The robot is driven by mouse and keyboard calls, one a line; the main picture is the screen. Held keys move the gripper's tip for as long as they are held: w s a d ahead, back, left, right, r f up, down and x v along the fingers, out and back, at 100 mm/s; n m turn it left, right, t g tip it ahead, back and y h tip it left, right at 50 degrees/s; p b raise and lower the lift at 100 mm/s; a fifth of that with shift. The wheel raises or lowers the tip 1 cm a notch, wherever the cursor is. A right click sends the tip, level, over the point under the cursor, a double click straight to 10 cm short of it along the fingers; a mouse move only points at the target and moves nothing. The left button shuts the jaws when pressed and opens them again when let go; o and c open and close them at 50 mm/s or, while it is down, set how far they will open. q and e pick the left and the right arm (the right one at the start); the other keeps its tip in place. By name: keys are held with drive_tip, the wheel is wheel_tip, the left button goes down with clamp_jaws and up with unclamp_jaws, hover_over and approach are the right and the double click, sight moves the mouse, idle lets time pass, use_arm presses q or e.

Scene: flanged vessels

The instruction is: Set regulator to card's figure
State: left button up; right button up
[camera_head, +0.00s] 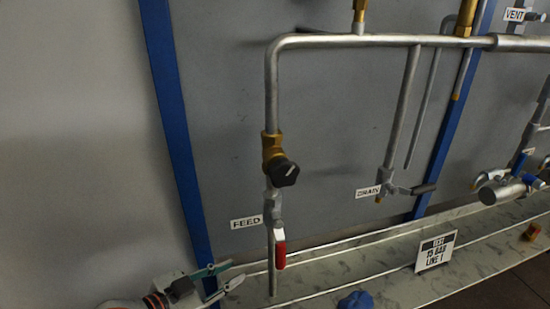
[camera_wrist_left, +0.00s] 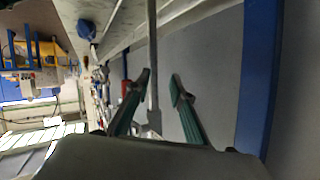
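The regulator (camera_head: 274,150) is a brass body with a black knob (camera_head: 285,172) on the vertical feed pipe. The knob has a pale mark; its setting is too small to read. The card (camera_head: 436,251) leans on the ledge and seems to read "TEST 15 BAR LINE 1". My left gripper (camera_head: 226,275) is open and empty, low and left of the regulator, near the blue post. In the left wrist view its green-padded fingers (camera_wrist_left: 160,88) are apart, with a grey pipe (camera_wrist_left: 152,55) showing beyond the gap. My right gripper is not in view.
Below the regulator is a red-handled valve (camera_head: 280,250) beside the FEED label (camera_head: 246,222). The drain valve (camera_head: 390,186) is to the right. A blue knob-like object (camera_head: 356,300) and a brass piece (camera_head: 532,231) sit along the ledge. A blue post (camera_head: 178,130) stands left.

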use_arm(q)
drive_tip(key=w+d+r+m+g+h, duration=0.1)
drive_tip(key=d+r+m+g+h, duration=0.25)
drive_tip(key=r, duration=0.95)
drive_tip(key=g+h+p, duration=0.1)
drive_tip(key=g+h, duration=0.1)
drive_tip(key=h, duration=0.3)
approach(277, 163)
drive_tip(key=d, duration=0.3)
drive_tip(key=shift+m+t, duration=0.25)
drive_tip(key=p+x, duration=0.1)
drive_tip(key=x, duration=0.2)
drive_tip(key=p+x, duration=0.2)
drive_tip(key=shift+w+d+r, duration=0.1)
drive_tip(key=shift+w+d, duration=0.15)
drive_tip(key=shift+w, duration=0.25)
drive_tip(key=shift+w+d+p, duration=0.15)
drive_tip(key=shift+d+p, duration=0.2)
drive_tip(key=shift+d, duration=0.1)
drive_tip(key=shift+f, duration=0.2)
clamp_jaws()
